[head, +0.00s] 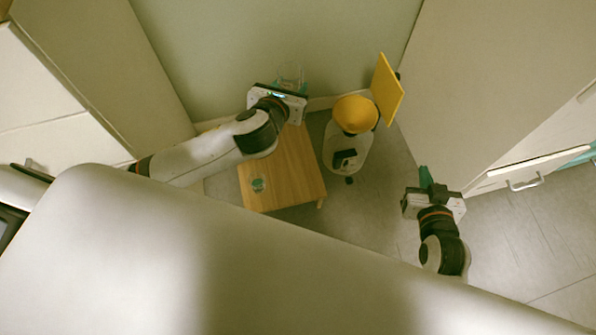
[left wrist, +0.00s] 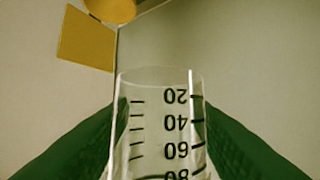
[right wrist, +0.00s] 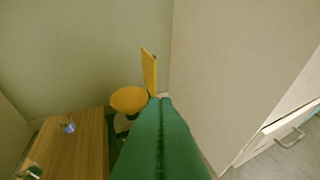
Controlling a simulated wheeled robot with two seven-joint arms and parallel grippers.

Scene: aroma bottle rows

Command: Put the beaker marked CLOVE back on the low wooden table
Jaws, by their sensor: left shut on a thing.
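My left gripper (head: 288,92) is shut on a clear beaker (head: 291,74), high near the back wall and the far end of the low wooden table (head: 295,160). In the left wrist view the beaker (left wrist: 155,120) sits between the green fingers, with black graduation marks that read upside down; no name shows on it. Another beaker (head: 258,185) with a green mark stands on the table's near left part. The right wrist view shows a bluish vessel (right wrist: 68,127) on the table (right wrist: 85,148). No label is legible. My right gripper (head: 427,180) is shut and empty, right of the table.
A pale object with a round yellow top (head: 355,114) stands just right of the table, with an upright yellow panel (head: 387,88) behind it. A pale cabinet with a handle (head: 525,182) is at the right.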

